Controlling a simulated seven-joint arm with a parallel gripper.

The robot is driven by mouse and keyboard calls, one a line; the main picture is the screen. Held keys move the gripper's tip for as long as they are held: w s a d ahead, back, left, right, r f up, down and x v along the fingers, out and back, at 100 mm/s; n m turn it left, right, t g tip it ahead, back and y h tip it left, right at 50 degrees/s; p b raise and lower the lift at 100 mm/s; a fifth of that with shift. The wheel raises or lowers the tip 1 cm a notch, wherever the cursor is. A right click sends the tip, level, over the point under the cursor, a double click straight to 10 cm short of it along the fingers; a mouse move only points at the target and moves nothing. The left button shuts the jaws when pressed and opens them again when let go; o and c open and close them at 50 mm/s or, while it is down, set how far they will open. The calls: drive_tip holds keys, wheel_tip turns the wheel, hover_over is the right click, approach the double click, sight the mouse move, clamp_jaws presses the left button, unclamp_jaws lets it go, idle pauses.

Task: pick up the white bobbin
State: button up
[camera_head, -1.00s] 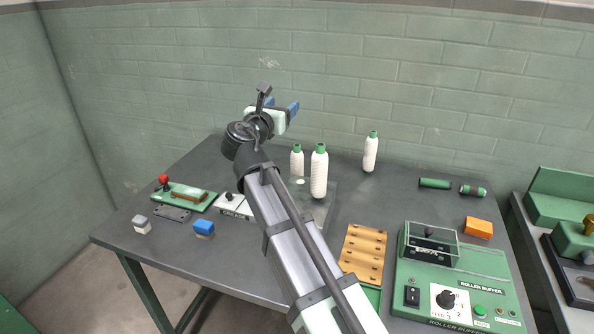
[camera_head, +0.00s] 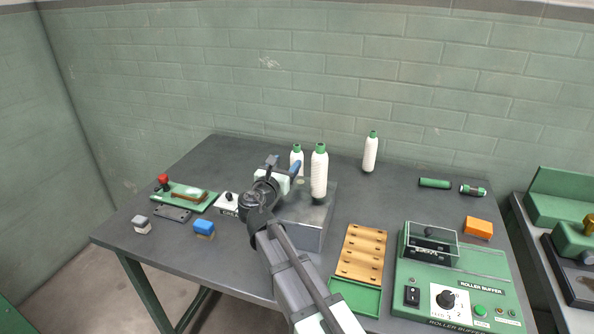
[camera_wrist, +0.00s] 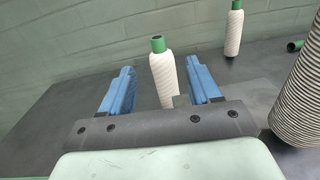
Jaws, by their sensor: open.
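Three white bobbins with green tops stand upright. One bobbin (camera_head: 297,155) is at the back left, partly hidden behind my gripper. A larger-looking one (camera_head: 319,176) stands just right of my gripper, and a third (camera_head: 371,153) stands by the wall. My gripper (camera_head: 283,164) is open with blue fingers. In the wrist view, the back-left bobbin (camera_wrist: 162,72) shows in the gap between the fingers (camera_wrist: 159,68), touching neither; its base is hidden. I cannot tell whether it is between the fingertips or beyond them.
The near bobbin (camera_wrist: 301,95) rises close to the right of my gripper in the wrist view. A grey metal block (camera_head: 305,235) is just right of my wrist. A wooden rack (camera_head: 362,255) and green roller buffer machine (camera_head: 455,290) stand at the right.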

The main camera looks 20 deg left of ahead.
sight(299, 146)
drive_tip(key=w, duration=1.2)
drive_tip(key=shift+d, duration=0.2)
clamp_jaws()
